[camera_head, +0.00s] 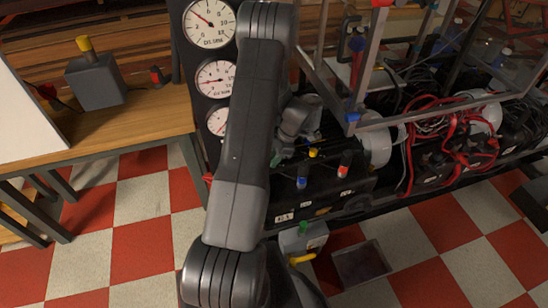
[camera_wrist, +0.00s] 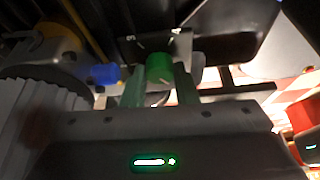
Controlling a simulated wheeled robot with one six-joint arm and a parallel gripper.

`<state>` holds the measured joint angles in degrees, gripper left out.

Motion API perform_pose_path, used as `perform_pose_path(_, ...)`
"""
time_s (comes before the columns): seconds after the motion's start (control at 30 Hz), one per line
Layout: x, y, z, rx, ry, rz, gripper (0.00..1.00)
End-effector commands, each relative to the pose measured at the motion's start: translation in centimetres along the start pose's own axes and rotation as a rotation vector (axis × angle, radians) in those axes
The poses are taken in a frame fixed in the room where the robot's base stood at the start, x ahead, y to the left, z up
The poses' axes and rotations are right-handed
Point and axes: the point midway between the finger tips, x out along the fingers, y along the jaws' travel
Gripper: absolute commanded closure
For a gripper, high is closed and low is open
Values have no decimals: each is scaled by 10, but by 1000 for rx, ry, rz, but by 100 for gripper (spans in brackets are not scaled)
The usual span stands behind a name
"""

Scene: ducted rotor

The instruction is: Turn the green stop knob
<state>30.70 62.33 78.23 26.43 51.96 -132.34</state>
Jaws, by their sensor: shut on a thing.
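In the wrist view the green stop knob (camera_wrist: 159,68) is round and sits under a dark panel with small white marks. My gripper (camera_wrist: 161,82) has one greenish-grey finger on each side of it and is shut on it. In the head view my gripper (camera_head: 279,157) is down at the dark control panel, partly behind my own arm. The knob between the fingers cannot be made out clearly there. How far the knob is turned cannot be read.
Close by on the panel stand a yellow knob (camera_head: 314,152), a blue knob (camera_head: 302,182) and a red knob (camera_head: 343,171). Dial gauges (camera_head: 209,24) stand left of my arm. Red cables (camera_head: 440,125) and a metal frame (camera_head: 362,70) are at the right.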

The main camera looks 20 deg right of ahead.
Motion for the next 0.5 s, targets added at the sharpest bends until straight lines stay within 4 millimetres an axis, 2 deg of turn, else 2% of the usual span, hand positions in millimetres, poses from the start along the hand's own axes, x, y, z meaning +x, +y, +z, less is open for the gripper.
perform_pose_path(0.27,2,-1,1,66,0,28,96)
perform_pose_path(0.5,4,-2,2,223,0,95,96)
